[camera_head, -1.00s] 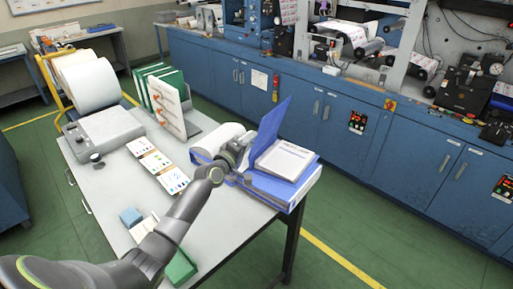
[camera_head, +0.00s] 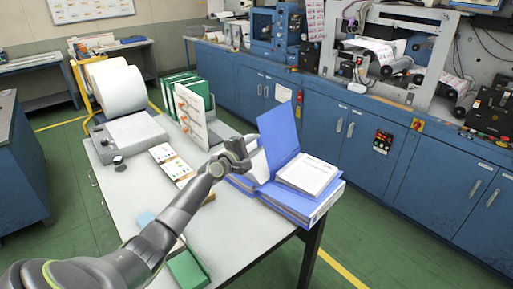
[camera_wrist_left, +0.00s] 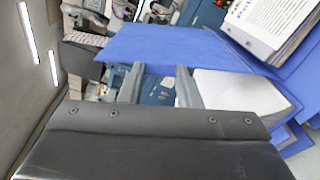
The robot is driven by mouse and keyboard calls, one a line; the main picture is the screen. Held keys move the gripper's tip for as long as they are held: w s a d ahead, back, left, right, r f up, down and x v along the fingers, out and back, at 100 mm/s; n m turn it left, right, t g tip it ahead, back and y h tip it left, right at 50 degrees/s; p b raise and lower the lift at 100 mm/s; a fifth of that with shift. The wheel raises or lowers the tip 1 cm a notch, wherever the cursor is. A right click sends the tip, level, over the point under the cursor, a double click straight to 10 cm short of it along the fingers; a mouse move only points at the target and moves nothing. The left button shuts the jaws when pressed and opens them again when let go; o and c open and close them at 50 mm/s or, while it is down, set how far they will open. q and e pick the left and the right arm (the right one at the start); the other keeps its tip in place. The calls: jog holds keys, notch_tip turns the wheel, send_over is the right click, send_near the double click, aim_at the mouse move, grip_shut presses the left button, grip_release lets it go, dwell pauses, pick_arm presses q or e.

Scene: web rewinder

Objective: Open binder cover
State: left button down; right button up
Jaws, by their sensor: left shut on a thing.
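The blue binder (camera_head: 318,208) lies on stacked binders at the table's right corner, with white pages (camera_head: 307,175) showing inside. Its blue cover (camera_head: 280,133) stands raised, leaning left of the pages. My left gripper (camera_head: 247,160) is at the left side of the cover. In the left wrist view, its two fingers (camera_wrist_left: 158,87) reach to the blue cover (camera_wrist_left: 190,46) and are shut on its edge. The printed pages (camera_wrist_left: 275,22) show at upper right there. The fingertips are partly hidden by the cover. My right gripper is not in view.
The grey table (camera_head: 235,232) holds printed cards (camera_head: 170,160), green binders with a white board (camera_head: 190,115), a scale (camera_head: 130,138) and a green box (camera_head: 187,270). Blue cabinets (camera_head: 350,135) stand behind. The table's front middle is clear.

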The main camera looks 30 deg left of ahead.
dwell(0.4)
pick_arm(q)
jog(key=c, duration=1)
grip_release()
jog(key=shift+c, duration=0.2)
jog(key=s+a+p, duration=0.2)
jog(key=s, duration=1.5)
jog(key=shift+a+p, duration=0.35)
jog(key=shift+s, duration=0.1)
jog(key=shift+c, duration=0.4)
